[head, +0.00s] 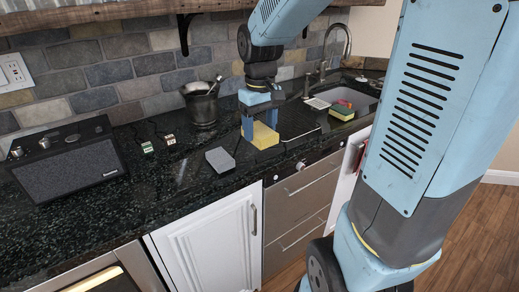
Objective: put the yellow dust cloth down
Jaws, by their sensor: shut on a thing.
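The yellow dust cloth (264,137) looks like a small folded block at the front part of the dark stone counter (180,185). My gripper (260,122) points down over it, its blue fingers shut on the cloth's upper part. The cloth's lower edge is at or very near the counter top; I cannot tell whether it touches. The fingers hide part of the cloth's upper part.
A grey block (220,160) lies just left of the cloth. A dark metal bucket (201,106) stands behind it. A speaker (70,160) is at far left, two small tagged items (147,147) between. A sponge (341,113) lies by the sink (362,101) at right.

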